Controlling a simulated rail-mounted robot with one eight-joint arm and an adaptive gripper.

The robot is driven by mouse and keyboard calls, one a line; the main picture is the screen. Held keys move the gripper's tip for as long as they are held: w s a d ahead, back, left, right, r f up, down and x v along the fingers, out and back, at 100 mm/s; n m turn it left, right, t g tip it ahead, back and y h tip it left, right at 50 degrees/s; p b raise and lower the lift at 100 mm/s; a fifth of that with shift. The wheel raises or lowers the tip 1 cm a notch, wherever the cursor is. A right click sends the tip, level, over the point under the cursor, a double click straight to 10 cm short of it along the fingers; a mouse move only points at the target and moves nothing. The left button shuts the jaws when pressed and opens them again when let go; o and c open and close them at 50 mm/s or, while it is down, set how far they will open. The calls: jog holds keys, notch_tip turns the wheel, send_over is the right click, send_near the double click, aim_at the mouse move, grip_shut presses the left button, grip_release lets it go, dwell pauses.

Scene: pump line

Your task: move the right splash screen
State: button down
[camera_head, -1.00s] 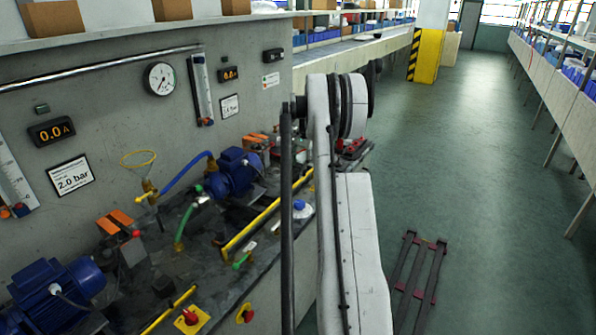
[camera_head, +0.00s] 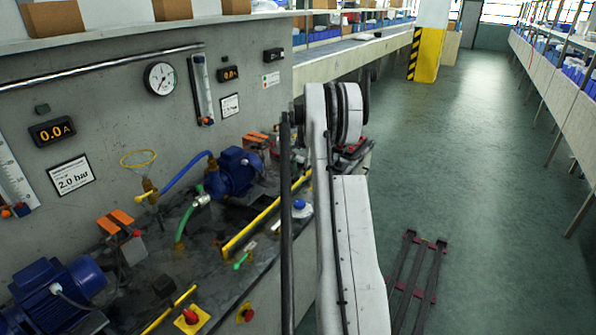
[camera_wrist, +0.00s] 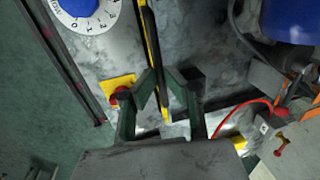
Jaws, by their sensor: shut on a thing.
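The right splash screen (camera_head: 262,218) shows in the head view as a yellow bar slanting along the bench top, partly hidden behind my arm. In the wrist view a yellow-and-dark strip, taken as this screen's edge (camera_wrist: 151,42), runs between the fingers of my gripper (camera_wrist: 160,77). The gripper is shut on it. A clear pane cannot be made out. In the head view my gripper is hidden behind my arm. Another yellow bar, the other screen (camera_head: 168,310), stands at the lower left.
A dial with a blue knob (camera_wrist: 88,8) and a red button on a yellow plate (camera_wrist: 120,94) lie left of the strip in the wrist view. A blue pump motor (camera_head: 235,172) and hoses stand behind the screen. A dark red pallet frame (camera_head: 416,268) lies on the floor.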

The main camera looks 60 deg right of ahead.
aim_at(297, 182)
jog(key=shift+f+b, duration=1.45)
jog(key=shift+f, duration=0.7)
jog(key=c, duration=1.8)
grip_release()
jog(key=shift+f, duration=0.1)
jog(key=r, duration=0.4)
jog(key=s+r, duration=0.1)
jog(key=r, duration=0.3)
jog(key=s+r, duration=0.1)
jog(key=r, duration=0.3)
jog(key=shift+s, duration=0.2)
